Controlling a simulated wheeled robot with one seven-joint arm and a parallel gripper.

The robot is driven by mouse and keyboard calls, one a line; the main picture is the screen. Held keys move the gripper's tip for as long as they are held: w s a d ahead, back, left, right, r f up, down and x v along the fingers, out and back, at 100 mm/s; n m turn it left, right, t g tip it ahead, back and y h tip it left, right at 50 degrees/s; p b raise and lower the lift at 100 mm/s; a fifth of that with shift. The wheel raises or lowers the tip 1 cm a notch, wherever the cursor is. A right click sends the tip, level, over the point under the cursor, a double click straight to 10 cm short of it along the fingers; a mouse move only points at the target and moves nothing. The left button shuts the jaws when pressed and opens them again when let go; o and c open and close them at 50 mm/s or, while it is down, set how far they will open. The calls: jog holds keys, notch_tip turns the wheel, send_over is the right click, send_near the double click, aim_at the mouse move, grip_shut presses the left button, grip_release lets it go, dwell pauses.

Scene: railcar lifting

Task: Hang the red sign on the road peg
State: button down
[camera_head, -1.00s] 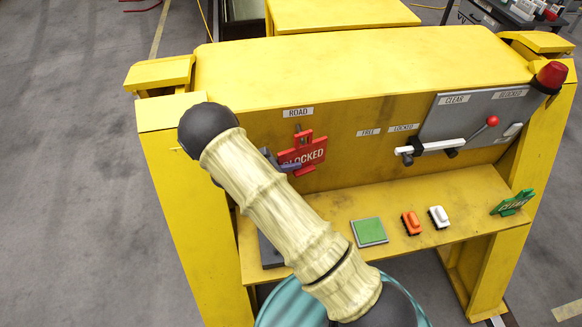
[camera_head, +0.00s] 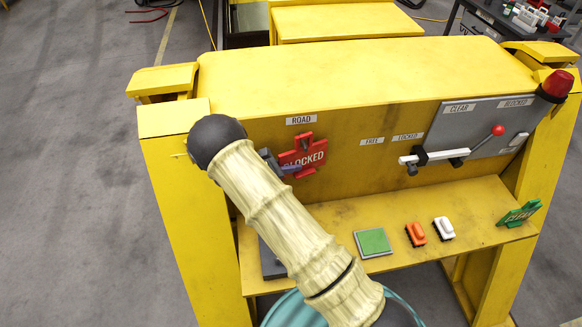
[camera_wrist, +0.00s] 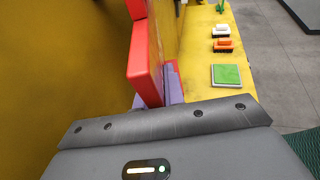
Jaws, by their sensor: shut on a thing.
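The red sign (camera_head: 308,160), lettered BLOCKED, is upright against the yellow panel, just below the ROAD label (camera_head: 301,120). My gripper (camera_head: 286,169) is shut on the sign's left side. In the wrist view the red sign (camera_wrist: 146,62) stands edge-on beyond my gripper (camera_wrist: 168,98), close to the yellow panel. The road peg is not clearly visible; the sign covers the area under the label. I cannot tell whether the sign's hole is around the peg.
A lever with a red knob (camera_head: 498,130) and a red lamp (camera_head: 557,84) are at right.

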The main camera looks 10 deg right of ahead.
dwell(0.4)
jog(key=c, duration=1.4)
grip_release()
jog(key=b+v, duration=0.8)
jog(key=v, duration=0.9)
jog(key=shift+a+r, duration=0.2)
jog(key=shift+r, duration=0.05)
